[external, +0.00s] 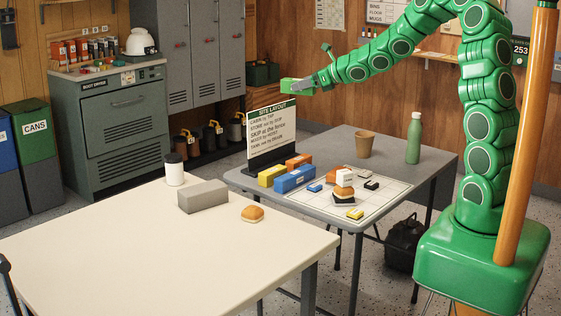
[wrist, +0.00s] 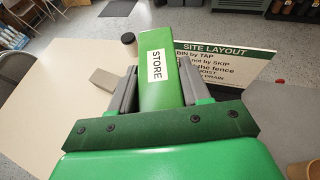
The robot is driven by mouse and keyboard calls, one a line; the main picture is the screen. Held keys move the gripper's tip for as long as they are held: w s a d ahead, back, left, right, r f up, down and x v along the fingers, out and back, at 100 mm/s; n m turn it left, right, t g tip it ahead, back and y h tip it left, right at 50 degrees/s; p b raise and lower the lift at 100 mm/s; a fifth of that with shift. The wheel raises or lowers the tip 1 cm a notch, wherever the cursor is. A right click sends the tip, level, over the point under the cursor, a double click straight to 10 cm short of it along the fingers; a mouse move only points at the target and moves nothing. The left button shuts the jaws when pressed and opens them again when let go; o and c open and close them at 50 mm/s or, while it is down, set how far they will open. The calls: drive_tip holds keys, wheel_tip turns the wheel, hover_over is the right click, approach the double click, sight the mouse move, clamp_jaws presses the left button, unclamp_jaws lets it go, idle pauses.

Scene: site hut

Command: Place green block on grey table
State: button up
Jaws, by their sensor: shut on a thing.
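The green block (wrist: 158,75) carries a white label reading "STORE" in the wrist view. My gripper (external: 305,84) is shut on it, with one finger along each side of the block (wrist: 158,105). In the external view the green block (external: 290,84) is held in the air above the site layout sign, clear of both tables. The grey table (external: 238,180) stands below and bears a white gridded mat, several small blocks, a bun stack, a cup and a bottle.
On the grey table are a layout sign (external: 271,138), a blue block (external: 294,178), a brown cup (external: 364,144) and a green bottle (external: 413,139). The cream table (external: 110,250) at the front left holds a grey block (external: 203,196), a jar (external: 174,169) and a bun (external: 252,214).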

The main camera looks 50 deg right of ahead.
drive_tip(key=w+a+r, duration=0.1)
drive_tip(key=a+r, duration=0.1)
drive_tip(key=shift+w+a+r+m+h, duration=0.15)
drive_tip(key=shift+w+r+m+h, duration=0.15)
drive_tip(key=shift+w+r, duration=0.05)
drive_tip(key=a, duration=0.7)
drive_tip(key=shift+r, duration=0.1)
drive_tip(key=shift+d, duration=0.1)
drive_tip(key=s+d+f+n+y, duration=0.1)
drive_tip(key=s+d+f, duration=0.2)
drive_tip(key=d+f, duration=0.6)
drive_tip(key=n+g+y, duration=0.3)
drive_tip(key=n+y, duration=0.2)
hover_over(383, 196)
wheel_tip(383, 196, down, 17)
drive_tip(key=shift+d+f, duration=0.15)
drive_tip(key=shift+f, duration=4.05)
